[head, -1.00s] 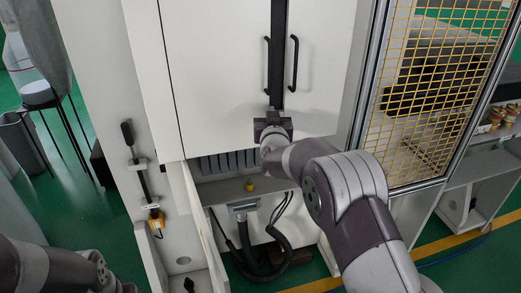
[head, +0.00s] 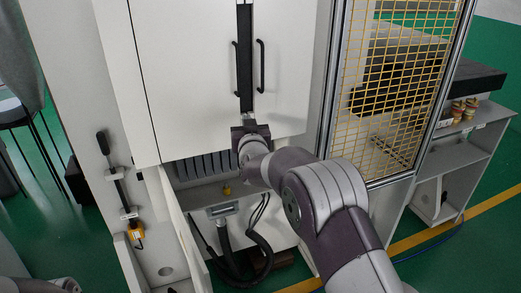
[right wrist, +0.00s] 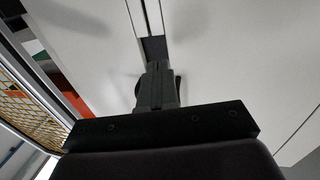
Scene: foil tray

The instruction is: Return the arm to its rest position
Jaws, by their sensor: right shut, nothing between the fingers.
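My right arm comes in from the lower right of the head view. Its gripper (head: 248,119) is shut and empty, in front of the white cabinet (head: 190,75), just below the two black door handles (head: 236,70). I cannot tell whether it touches the cabinet. In the right wrist view the closed fingers (right wrist: 157,85) point at the white doors and the dark gap between them. Only a small piece of my left arm (head: 40,286) shows at the bottom left corner, and its gripper is out of frame. No foil tray shows.
An open white panel (head: 185,235) stands below the cabinet at the left, beside a recess with a dark hose (head: 262,255). A small yellow item (head: 227,189) is on the ledge. A yellow mesh guard (head: 395,90) stands at the right.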

